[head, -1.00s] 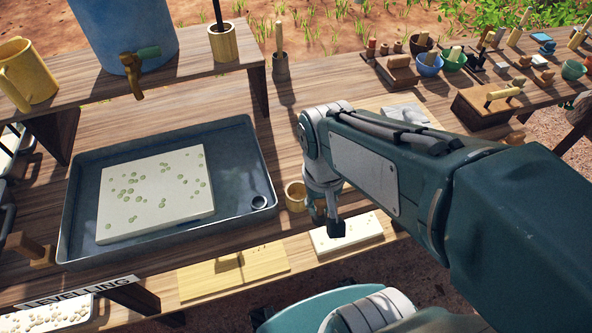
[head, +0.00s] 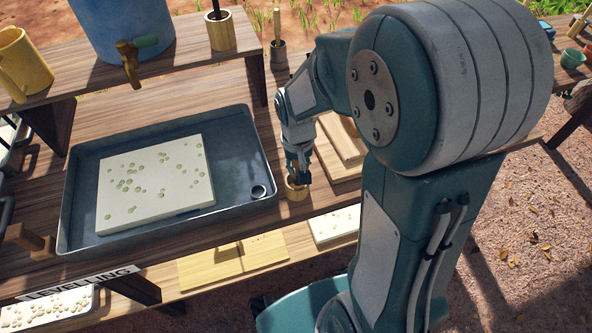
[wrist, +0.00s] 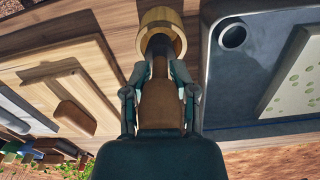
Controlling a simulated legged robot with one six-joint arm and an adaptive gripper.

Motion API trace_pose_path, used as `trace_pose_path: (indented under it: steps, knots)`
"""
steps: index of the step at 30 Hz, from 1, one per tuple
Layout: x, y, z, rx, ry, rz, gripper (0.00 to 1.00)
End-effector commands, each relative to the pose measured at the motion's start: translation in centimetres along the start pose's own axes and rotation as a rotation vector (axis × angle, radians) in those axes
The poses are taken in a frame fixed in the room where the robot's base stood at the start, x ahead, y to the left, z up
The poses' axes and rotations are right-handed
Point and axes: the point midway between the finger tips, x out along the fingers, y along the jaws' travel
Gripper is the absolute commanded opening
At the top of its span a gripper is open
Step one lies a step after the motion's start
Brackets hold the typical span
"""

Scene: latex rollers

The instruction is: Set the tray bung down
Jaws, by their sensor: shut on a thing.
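My gripper (head: 297,176) points down at the small wooden cup (head: 297,193), just right of the tray. The ring also shows in the wrist view (wrist: 233,37).
A pale dotted slab (head: 155,180) lies in the tray. Wooden boards (head: 340,150) lie right of my gripper. A shelf with a blue barrel (head: 118,35) and a yellow mug (head: 22,65) stands at the back left. A lower shelf holds a yellow board (head: 230,262).

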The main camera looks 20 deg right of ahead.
Motion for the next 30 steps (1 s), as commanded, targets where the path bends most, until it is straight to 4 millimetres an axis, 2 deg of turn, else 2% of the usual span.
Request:
trace_pose_path:
  steps: [6, 12, 30]
  knots:
    - [1.6, -0.1, -1.2, 0.000, -0.002, 0.000, 0.00]
    - [4.2, -0.1, -1.1, 0.000, -0.002, 0.000, 0.00]
    - [5.2, -0.2, -1.1, 0.000, -0.001, 0.000, 0.00]
